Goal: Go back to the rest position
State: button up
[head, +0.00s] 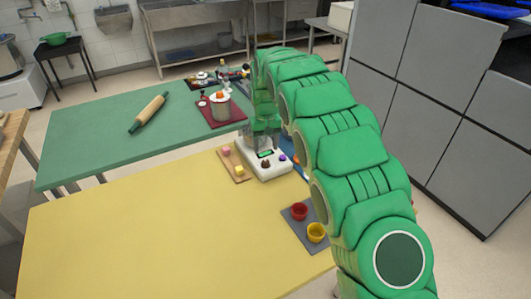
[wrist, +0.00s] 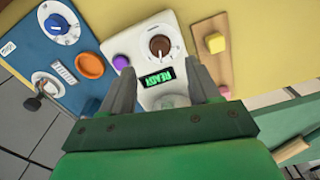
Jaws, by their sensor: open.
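My green arm reaches over the yellow table (head: 150,235) to a white device at its far right edge. My gripper (head: 263,143) is above the white device (head: 283,165). In the wrist view my gripper (wrist: 163,76) is open, its two grey fingers apart with nothing solid visible between them. A clear round part shows between the fingers near the palm. Whether the fingers touch the device cannot be told.
Beside the device are a wooden board (head: 228,160) with pink and yellow blocks and a blue panel (wrist: 80,92) with dials. A grey mat (head: 291,219) holds red and yellow cups. The green table (head: 90,150) bears a rolling pin (head: 148,113) and a pot (head: 220,106).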

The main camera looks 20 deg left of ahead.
jog(key=shift+r, duration=0.55)
jog(key=shift+d, duration=0.1)
jog(key=s+d+r+m, duration=0.1)
jog(key=s+d+r, duration=0.45)
jog(key=d, duration=0.35)
jog(key=s+d+r+m, duration=0.2)
jog(key=s+d+r, duration=0.2)
jog(key=s+d, duration=0.4)
jog(key=s+d+r+m, duration=0.1)
jog(key=s+d+r, duration=0.4)
jog(key=d, duration=0.5)
jog(key=s+d+m, duration=0.1)
jog(key=s+d, duration=0.2)
jog(key=s, duration=0.7)
jog(key=s+d+f+g, duration=0.1)
jog(key=s+d, duration=0.2)
jog(key=s, duration=0.6)
jog(key=s+d+f+m, duration=0.1)
jog(key=s+d, duration=0.3)
jog(key=s, duration=0.6)
jog(key=shift+s+f+m+g, duration=0.15)
jog(key=shift+s+m+g, duration=0.15)
jog(key=shift+s+g, duration=0.1)
